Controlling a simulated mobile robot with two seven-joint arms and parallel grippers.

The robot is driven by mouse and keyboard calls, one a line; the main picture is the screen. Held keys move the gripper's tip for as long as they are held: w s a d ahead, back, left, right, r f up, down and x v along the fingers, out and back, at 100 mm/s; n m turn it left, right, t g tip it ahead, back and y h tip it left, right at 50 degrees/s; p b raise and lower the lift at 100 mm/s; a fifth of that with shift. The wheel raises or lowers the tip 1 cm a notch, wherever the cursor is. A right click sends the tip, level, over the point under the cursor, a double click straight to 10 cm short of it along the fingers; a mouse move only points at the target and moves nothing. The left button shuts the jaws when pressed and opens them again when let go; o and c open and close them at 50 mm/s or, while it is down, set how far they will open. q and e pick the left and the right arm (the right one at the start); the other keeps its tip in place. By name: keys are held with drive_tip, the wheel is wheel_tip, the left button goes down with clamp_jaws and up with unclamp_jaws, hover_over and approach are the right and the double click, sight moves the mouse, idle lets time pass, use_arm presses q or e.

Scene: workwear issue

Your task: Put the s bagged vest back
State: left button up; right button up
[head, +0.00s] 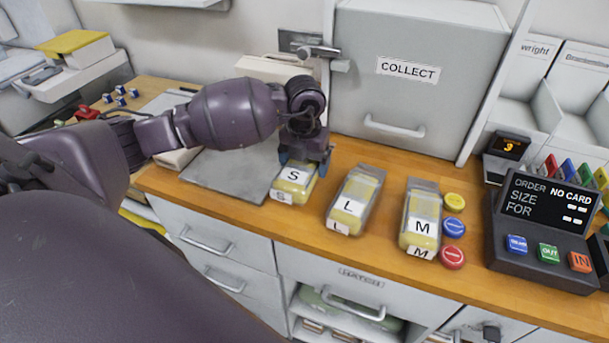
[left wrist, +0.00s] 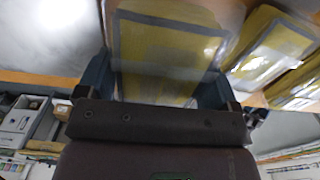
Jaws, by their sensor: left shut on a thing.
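The S bagged vest (head: 291,184) is a yellow and grey packet in clear plastic, with white S labels. It is at the left end of a row of bagged vests on the wooden counter. My left gripper (head: 304,157) is over its back end, shut on it. In the left wrist view the bagged vest (left wrist: 165,55) fills the space between the fingers of my left gripper (left wrist: 165,85). I cannot tell whether it touches the counter. My right gripper is not in view.
The L bagged vest (head: 355,200) and M bagged vest (head: 421,219) lie to the right. Yellow, blue and red discs (head: 453,227) and an order terminal (head: 540,230) follow. A grey plate (head: 230,168) lies left; the COLLECT locker (head: 410,85) stands behind.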

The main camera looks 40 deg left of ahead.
use_arm(q)
wheel_tip(320, 180, down, 4)
drive_tip(key=shift+f, duration=0.1)
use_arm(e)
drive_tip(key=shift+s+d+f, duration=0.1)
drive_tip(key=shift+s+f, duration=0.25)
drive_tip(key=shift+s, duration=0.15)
use_arm(q)
drive_tip(key=shift+f, duration=0.2)
drive_tip(key=o, duration=0.8)
drive_tip(key=shift+r, duration=0.55)
wheel_tip(320, 180, up, 10)
drive_tip(key=shift+f, duration=0.1)
drive_tip(key=shift+r, duration=0.75)
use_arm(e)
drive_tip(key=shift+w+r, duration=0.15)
